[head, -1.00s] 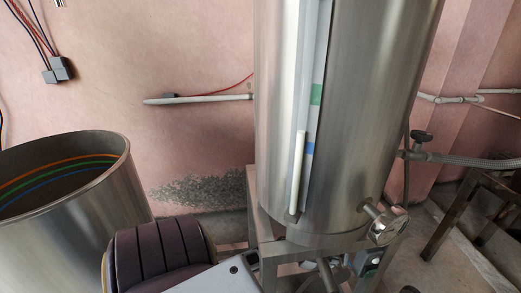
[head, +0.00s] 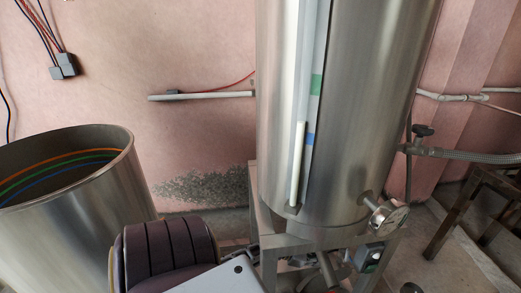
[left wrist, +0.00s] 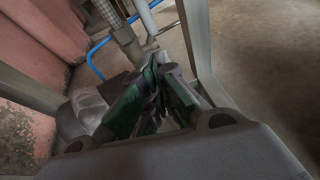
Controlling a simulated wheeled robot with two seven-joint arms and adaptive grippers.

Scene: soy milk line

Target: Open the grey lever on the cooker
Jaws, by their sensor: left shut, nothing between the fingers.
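The cooker (head: 345,120) is a tall steel cylinder on a metal stand, right of centre in the head view. A pale sight tube runs down its front. I cannot make out the grey lever with certainty; the space under the cooker is dark and partly covered by my arm. In the left wrist view, my left gripper (left wrist: 158,95) has dark green and black fingers close together, shut and empty. It is low down near the stand's legs, with a grey pipe elbow (left wrist: 85,110) to its left. My right gripper is in neither view.
An open steel barrel (head: 70,215) stands at the left. A round gauge (head: 390,215) juts from the cooker's lower right. A braided hose (head: 470,155) runs right from a valve. Stand legs (left wrist: 197,40) and a blue hose (left wrist: 93,55) are close around the left gripper.

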